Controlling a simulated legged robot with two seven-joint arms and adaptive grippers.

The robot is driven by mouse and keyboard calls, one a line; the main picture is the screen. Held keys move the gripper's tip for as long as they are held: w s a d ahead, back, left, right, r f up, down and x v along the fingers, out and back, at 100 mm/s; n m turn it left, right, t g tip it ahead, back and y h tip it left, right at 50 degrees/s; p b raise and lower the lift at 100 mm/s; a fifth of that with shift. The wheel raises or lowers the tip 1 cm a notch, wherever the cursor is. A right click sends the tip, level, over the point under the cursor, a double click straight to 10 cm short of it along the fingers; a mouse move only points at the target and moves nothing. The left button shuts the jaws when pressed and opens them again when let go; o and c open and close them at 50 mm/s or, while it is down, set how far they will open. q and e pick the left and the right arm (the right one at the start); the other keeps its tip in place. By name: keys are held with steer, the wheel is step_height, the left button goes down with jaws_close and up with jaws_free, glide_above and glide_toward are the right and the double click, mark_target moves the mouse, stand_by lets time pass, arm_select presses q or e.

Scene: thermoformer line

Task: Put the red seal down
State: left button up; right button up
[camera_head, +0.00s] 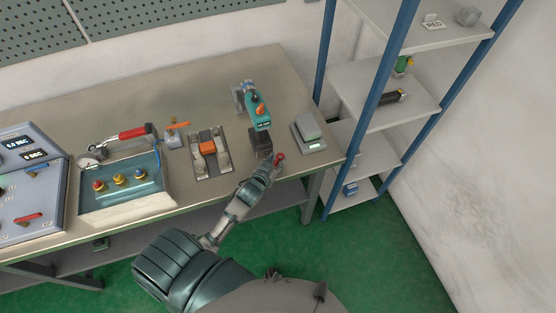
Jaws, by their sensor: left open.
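A small red seal (280,157) shows at the table's front edge, right at the fingertips of my left gripper (272,165). The gripper is open and reaches up from below over the table edge. I cannot tell whether the seal still touches a finger or what it rests on. A dark block (260,141) stands just behind the gripper, under a teal tool with an orange part (257,109). My right gripper is not in view.
The workbench (200,93) carries a grey scale-like device (309,132), a metal fixture with an orange block (209,148), a tray with coloured knobs (122,184) and a control panel (30,185). A blue-posted shelf (405,88) stands at the right.

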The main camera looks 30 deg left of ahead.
arm_select(q)
steer(key=shift+w+f, duration=0.15)
steer(key=shift+w, duration=0.2)
steer(key=shift+s, duration=0.1)
steer(key=c, duration=0.5)
